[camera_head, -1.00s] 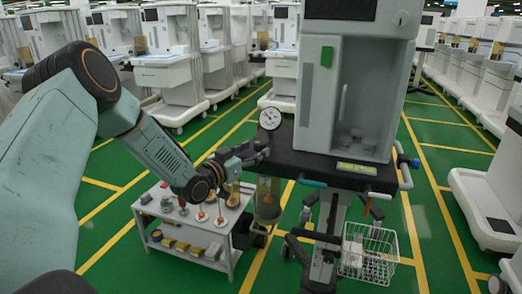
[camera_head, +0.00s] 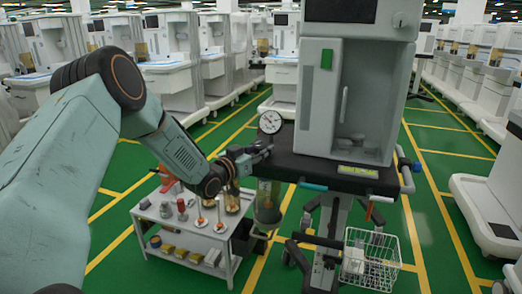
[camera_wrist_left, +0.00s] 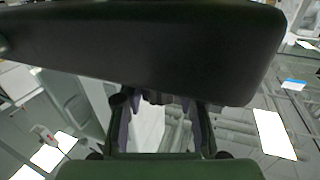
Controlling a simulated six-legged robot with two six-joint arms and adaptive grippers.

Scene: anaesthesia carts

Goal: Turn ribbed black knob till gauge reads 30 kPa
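The round white gauge (camera_head: 271,122) stands at the left corner of the cart's black shelf in the head view. Its needle is too small to read. My left gripper (camera_head: 262,149) is at that corner, just below the gauge. In the wrist view, the left gripper's fingers (camera_wrist_left: 160,112) are apart, with background showing between them. A small dark ribbed shape, likely the black knob (camera_wrist_left: 158,97), shows between the fingertips, partly hidden by a large dark slab. I cannot tell whether the fingers touch it. My right gripper is not in view.
A glass jar (camera_head: 267,203) hangs below the shelf (camera_head: 325,170), close under my left gripper. A low white trolley (camera_head: 180,243) with bottles and small items stands at left. A wire basket (camera_head: 371,262) hangs at right. Green floor lies around.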

